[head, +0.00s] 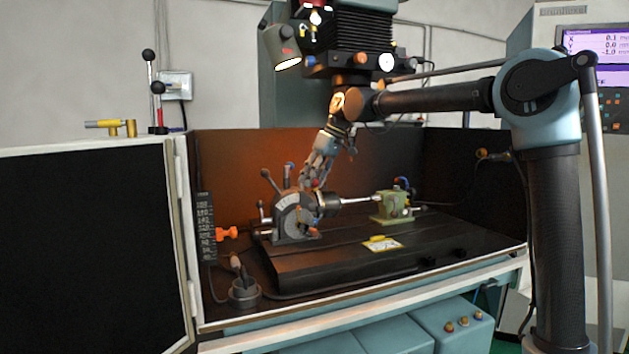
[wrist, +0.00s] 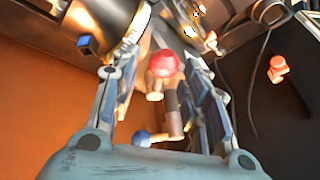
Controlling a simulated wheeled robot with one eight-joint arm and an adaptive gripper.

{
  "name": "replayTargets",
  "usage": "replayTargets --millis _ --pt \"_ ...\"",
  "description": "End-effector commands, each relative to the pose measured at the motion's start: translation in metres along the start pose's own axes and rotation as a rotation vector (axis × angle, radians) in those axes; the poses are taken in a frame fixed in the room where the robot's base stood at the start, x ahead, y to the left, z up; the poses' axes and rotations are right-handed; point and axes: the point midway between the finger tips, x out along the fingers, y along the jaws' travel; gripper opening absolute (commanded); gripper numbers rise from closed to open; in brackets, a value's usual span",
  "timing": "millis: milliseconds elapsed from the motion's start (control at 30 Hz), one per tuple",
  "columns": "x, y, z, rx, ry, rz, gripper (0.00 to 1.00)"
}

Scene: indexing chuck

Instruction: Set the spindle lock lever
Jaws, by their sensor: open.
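The indexing head (head: 290,216) stands at the left end of the black machine table, with a grey graduated dial on its front. I cannot tell which is the spindle lock lever. My gripper (head: 309,184) points down just above and behind the head. In the wrist view my gripper (wrist: 163,58) is open, with a red knob (wrist: 163,64) seen between its fingers. A lever with a blue ball (wrist: 141,138) lies nearer the palm. Contact cannot be told.
A bar runs from the chuck to a green tailstock (head: 392,206) at right. A yellow-marked plate (head: 382,243) lies on the table (head: 340,268). An orange knob (head: 227,233) is at left. Enclosure walls and a hanging lamp (head: 281,47) surround the space.

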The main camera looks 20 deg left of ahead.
Motion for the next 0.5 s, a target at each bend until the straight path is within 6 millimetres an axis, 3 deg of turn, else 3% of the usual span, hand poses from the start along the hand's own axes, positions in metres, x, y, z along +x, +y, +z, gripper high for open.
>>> replayTargets --millis 167,500 --pt "-0.005 0.0 0.0 0.001 -0.001 0.0 0.42" --pt "-0.053 0.002 0.0 0.001 0.0 0.0 0.42"
